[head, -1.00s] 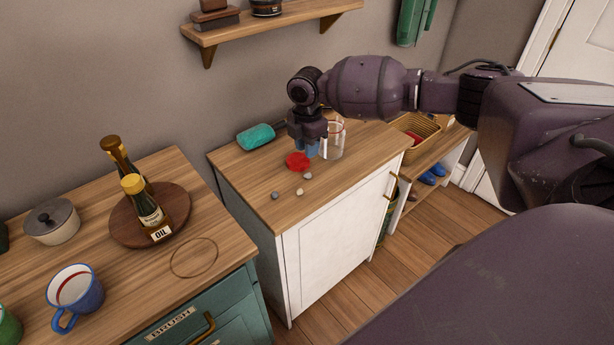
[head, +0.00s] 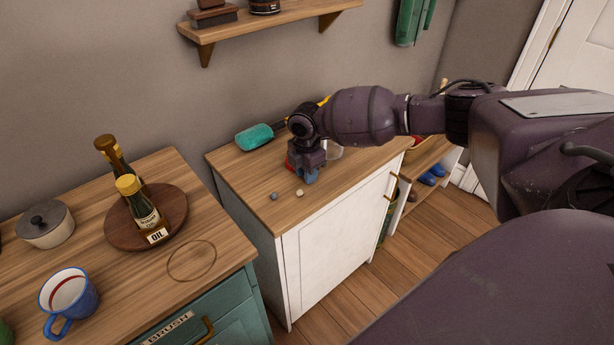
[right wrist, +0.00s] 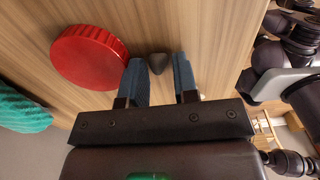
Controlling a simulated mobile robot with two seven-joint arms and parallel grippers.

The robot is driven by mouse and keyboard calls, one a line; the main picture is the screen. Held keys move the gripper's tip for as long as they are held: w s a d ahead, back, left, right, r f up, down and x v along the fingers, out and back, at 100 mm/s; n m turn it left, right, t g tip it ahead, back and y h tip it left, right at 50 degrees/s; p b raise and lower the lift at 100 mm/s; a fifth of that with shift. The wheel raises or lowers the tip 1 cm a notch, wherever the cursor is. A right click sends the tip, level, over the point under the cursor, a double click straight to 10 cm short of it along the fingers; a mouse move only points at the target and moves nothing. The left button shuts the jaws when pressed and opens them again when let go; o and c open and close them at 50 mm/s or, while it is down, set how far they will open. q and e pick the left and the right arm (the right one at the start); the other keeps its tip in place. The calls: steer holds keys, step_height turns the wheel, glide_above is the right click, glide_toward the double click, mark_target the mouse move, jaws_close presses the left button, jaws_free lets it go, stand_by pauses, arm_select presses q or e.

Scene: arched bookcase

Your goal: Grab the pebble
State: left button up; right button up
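A dark grey pebble (right wrist: 157,62) lies on the wooden cabinet top, between and slightly beyond the fingertips of my right gripper (right wrist: 160,70) in the right wrist view. That gripper is open, with a clear gap on each side of the pebble. In the head view my right gripper (head: 307,178) points down low over the cabinet top and hides this pebble. My left gripper is not in view.
A red lid (right wrist: 89,57) lies close beside the left finger in the wrist view. A glass jar (head: 335,152) stands behind the gripper, partly hidden. A teal object (head: 255,137) lies at the cabinet's back. The cabinet top's front left is clear.

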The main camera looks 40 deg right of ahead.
jaws_close()
